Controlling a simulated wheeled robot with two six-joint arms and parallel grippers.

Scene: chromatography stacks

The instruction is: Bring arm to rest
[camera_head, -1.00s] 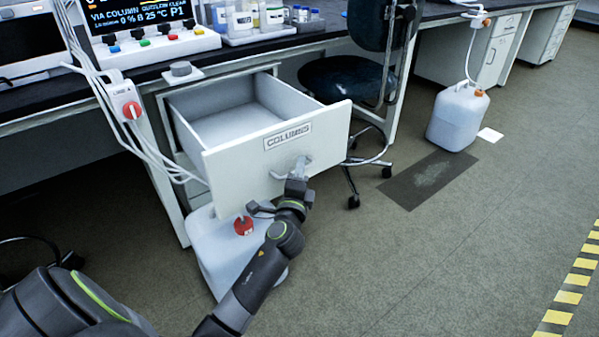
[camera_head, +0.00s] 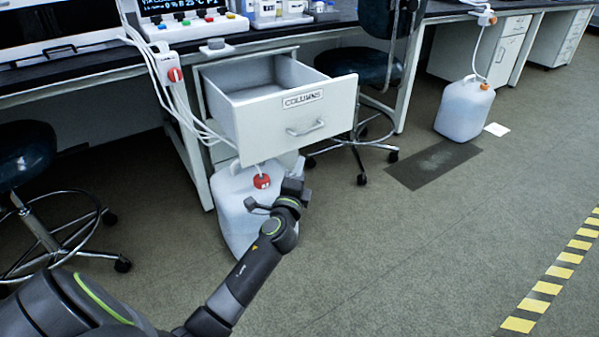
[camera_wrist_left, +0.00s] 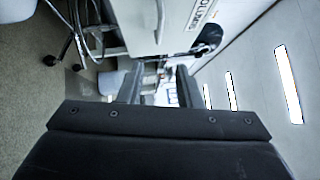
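My left arm reaches in from the lower left of the head view. Its gripper (camera_head: 294,187) is just below and in front of the pulled-out drawer (camera_head: 265,125) labelled COLUMNS, apart from its handle (camera_head: 306,129). In the left wrist view the two fingers of the left gripper (camera_wrist_left: 158,88) stand apart with nothing between them. The drawer front (camera_wrist_left: 140,20) and its handle (camera_wrist_left: 160,18) show beyond the fingers there. My right gripper is not in view.
A white jug (camera_head: 235,205) with a red cap stands under the drawer, behind my left arm. Stools stand at left (camera_head: 28,160) and behind the drawer (camera_head: 365,66). Another jug (camera_head: 463,110) stands further right. The floor right of my arm is clear.

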